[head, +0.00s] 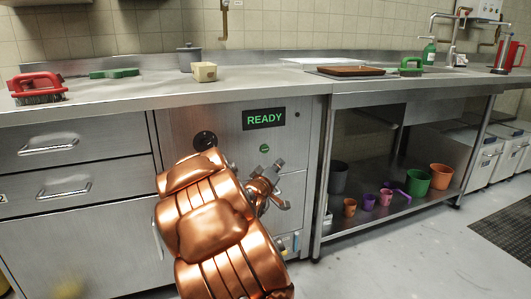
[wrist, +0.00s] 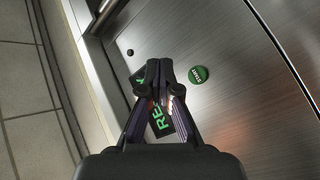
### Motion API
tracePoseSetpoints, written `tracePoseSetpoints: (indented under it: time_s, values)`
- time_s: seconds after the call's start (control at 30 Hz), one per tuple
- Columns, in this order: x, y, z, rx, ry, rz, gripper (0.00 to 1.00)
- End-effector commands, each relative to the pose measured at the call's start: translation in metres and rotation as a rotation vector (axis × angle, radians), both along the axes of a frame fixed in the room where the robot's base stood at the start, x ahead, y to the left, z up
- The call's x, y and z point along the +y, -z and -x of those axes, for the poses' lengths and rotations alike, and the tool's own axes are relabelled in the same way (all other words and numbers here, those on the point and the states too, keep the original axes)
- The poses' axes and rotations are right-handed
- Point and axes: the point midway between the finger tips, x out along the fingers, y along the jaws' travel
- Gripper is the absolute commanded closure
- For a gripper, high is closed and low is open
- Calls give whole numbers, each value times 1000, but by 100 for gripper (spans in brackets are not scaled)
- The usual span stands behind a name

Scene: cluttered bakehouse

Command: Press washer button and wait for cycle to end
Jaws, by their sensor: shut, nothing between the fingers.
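The washer (head: 228,124) is a steel unit built in under the counter. Its dark display (head: 264,118) reads READY in green letters. A small round green button (head: 264,149) sits below the display. In the wrist view the green button (wrist: 198,74) carries the word START and lies to the right of my fingertips. My gripper (head: 268,172) is shut and empty, just below the button in the head view. In the wrist view my shut gripper (wrist: 160,66) covers part of the display (wrist: 160,121). I cannot tell how far the fingertips are from the panel.
A steel counter (head: 130,92) runs above the washer, with a red brush (head: 37,86), a green brush (head: 114,73) and a beige container (head: 204,72) on it. Drawers (head: 68,146) stand left. An open shelf (head: 385,214) with cups and pots is right. Floor is clear in front right.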

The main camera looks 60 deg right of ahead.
Motion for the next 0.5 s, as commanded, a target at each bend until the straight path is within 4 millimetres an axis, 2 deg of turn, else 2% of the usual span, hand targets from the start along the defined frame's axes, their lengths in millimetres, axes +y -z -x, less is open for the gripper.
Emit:
tracePoseSetpoints:
  time_s: [0.27, 0.5]
  values:
    - [-5, 0, -8, -1, 0, 0, 100]
    - [-20, 0, -31, -2, -1, 0, 100]
